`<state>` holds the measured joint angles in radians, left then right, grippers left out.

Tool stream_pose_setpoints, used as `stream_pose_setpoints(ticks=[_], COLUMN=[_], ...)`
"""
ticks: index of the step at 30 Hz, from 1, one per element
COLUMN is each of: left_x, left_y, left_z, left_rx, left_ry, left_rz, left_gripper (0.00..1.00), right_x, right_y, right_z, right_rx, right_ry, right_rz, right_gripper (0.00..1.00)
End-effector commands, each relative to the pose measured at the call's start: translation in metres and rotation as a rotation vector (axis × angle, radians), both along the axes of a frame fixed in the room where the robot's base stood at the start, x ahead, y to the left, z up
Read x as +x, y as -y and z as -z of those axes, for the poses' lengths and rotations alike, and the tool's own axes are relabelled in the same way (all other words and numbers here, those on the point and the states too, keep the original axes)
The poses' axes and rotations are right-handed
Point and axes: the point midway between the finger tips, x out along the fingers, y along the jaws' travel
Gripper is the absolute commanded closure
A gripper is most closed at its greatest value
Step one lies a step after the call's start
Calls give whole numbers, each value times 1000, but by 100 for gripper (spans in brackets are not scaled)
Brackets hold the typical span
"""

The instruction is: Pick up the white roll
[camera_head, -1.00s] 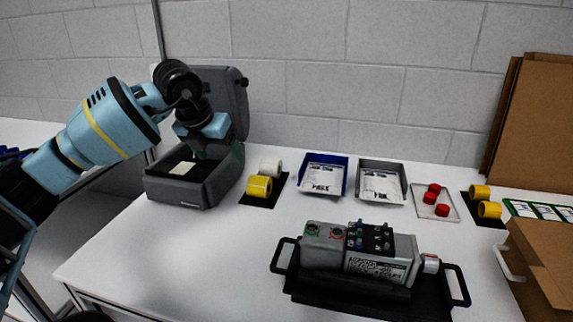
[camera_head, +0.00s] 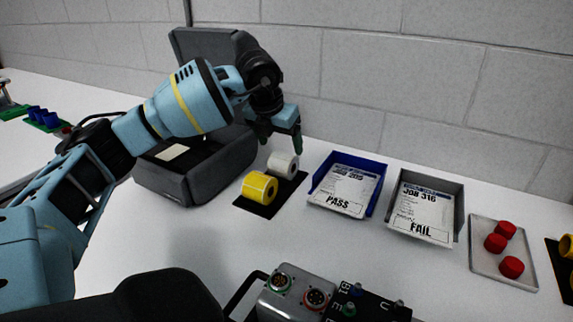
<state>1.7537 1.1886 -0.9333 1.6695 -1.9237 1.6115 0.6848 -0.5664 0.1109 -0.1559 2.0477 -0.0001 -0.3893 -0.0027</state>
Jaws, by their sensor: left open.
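The white roll (camera_head: 283,165) lies on a black mat (camera_head: 262,209) behind a yellow roll (camera_head: 259,188). From this view I cannot tell whether a finger touches the roll. My right gripper is not in view.
An open grey case (camera_head: 190,180) stands left of the mat. A blue tray (camera_head: 377,190) marked PASS and a grey tray (camera_head: 455,215) marked FAIL stand to the right. White table is clear between.

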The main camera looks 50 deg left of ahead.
Motion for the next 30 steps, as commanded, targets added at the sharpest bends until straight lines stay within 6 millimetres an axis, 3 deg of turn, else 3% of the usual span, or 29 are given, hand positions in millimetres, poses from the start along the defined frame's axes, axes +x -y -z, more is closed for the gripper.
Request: stream_pose_setpoints(ticks=[5,11,21,30], left_x=[7,9,23,25], left_y=[-2,-3,-10,-10], left_z=[18,23,63,68], left_rx=[0,0,-1,-1], left_ry=[-2,-1,-2,-1], left_rz=[1,1,0,1], left_gripper=[22,22,22,22], right_x=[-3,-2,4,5], right_y=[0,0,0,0], right_z=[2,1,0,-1], right_rx=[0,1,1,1], right_ry=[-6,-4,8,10], right_rz=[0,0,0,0], right_gripper=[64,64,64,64])
